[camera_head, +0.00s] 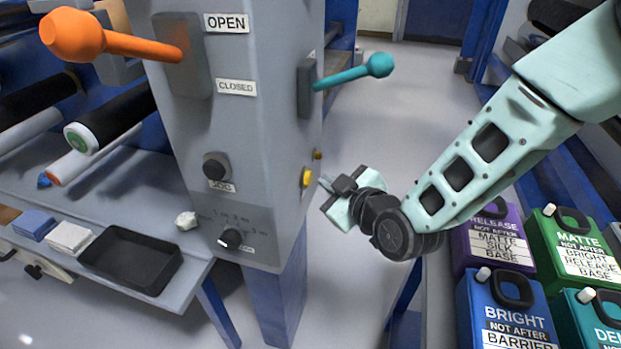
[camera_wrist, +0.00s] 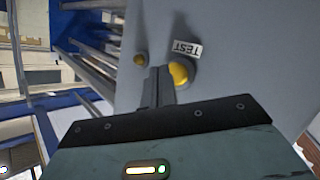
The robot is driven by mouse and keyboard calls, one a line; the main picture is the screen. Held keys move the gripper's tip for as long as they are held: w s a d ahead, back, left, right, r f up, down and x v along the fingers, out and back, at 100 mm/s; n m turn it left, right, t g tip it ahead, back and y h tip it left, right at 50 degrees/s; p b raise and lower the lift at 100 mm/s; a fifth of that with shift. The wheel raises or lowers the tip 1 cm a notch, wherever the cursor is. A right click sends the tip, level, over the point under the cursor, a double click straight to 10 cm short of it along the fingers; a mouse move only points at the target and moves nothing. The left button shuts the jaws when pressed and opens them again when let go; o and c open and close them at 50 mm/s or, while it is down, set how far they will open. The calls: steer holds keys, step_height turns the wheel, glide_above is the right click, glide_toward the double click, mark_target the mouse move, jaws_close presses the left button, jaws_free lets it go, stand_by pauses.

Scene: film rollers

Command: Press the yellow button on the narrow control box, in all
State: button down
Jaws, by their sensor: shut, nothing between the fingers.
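The narrow control box (camera_head: 230,130) is a tall grey column. On its right face is a yellow button (camera_head: 307,177), below the teal lever. In the wrist view the yellow button (camera_wrist: 181,73) sits under a label reading TEST, with a smaller yellow-brown knob (camera_wrist: 140,59) beside it. My gripper (camera_head: 325,182) is just right of the yellow button, pointing at that face. In the wrist view my gripper's fingers (camera_wrist: 158,75) are together and empty, with their tips beside the button's edge. I cannot tell whether they touch it.
A teal lever (camera_head: 345,75) sticks out above my gripper, and an orange lever (camera_head: 110,42) is on the front face. A black tray (camera_head: 130,258) lies on the shelf at left. Labelled jugs (camera_head: 505,310) stand at lower right. The floor between is clear.

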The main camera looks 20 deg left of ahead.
steer(key=shift+w+d, duration=0.15)
steer(key=shift+d, duration=2.35)
steer(key=s+d+r+m+g+h, duration=0.4)
steer(key=s+d+g+h, duration=0.1)
steer(key=s+d, duration=0.65)
steer(key=s+d+r+m+g+h, duration=0.4)
steer(key=s+d+h, duration=0.2)
steer(key=s+d, duration=0.55)
step_height(320, 180, up, 18)
steer(key=s+p, duration=0.1)
steer(key=p, duration=1.6)
steer(key=shift+a+f+p, duration=0.15)
steer(key=shift+a+p, duration=0.1)
steer(key=shift+p, duration=0.05)
